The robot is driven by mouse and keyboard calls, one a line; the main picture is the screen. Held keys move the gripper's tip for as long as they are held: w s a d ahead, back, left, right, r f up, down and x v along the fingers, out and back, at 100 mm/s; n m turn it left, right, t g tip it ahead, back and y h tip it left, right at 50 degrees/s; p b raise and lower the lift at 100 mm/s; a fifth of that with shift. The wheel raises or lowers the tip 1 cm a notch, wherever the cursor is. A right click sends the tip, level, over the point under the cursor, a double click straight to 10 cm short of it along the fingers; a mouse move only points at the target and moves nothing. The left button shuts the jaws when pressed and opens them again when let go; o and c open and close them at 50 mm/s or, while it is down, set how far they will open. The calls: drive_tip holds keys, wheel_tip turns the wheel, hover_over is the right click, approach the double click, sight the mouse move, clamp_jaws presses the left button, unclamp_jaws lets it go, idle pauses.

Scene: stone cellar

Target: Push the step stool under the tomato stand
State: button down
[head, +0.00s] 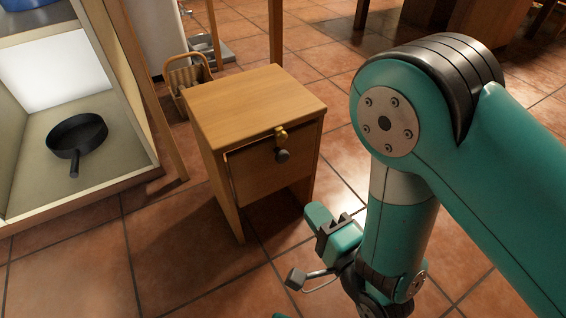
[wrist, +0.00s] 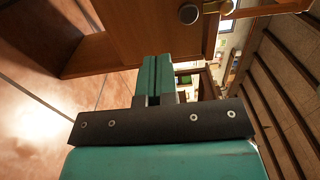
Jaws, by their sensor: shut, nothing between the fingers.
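A small wooden cabinet-like piece (head: 255,95) with a flat top, a front panel and an open lower part stands upright on the tiles. I cannot tell whether it is the step stool. Its front carries a dark round knob (head: 282,156) and a brass fitting (head: 280,134). My gripper (head: 318,214) is low in front of its right side, shut and empty. In the wrist view the shut teal fingers (wrist: 156,76) point toward the wooden front (wrist: 150,30), near the knob (wrist: 188,14); contact cannot be judged. No tomatoes or clearly identifiable tomato stand show.
Tall wooden legs (head: 276,30) stand behind the cabinet, their top out of view. A wicker basket (head: 188,78) sits behind it at left. An open shelf unit (head: 110,188) holding a black pan (head: 77,135) stands at far left. Tiled floor (head: 170,255) is clear in front.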

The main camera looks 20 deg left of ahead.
sight(277, 163)
drive_tip(key=b+x, duration=0.4)
drive_tip(key=x, duration=0.7)
drive_tip(key=shift+f, duration=0.1)
drive_tip(key=shift+w+a, duration=0.4)
drive_tip(key=shift+a, duration=0.05)
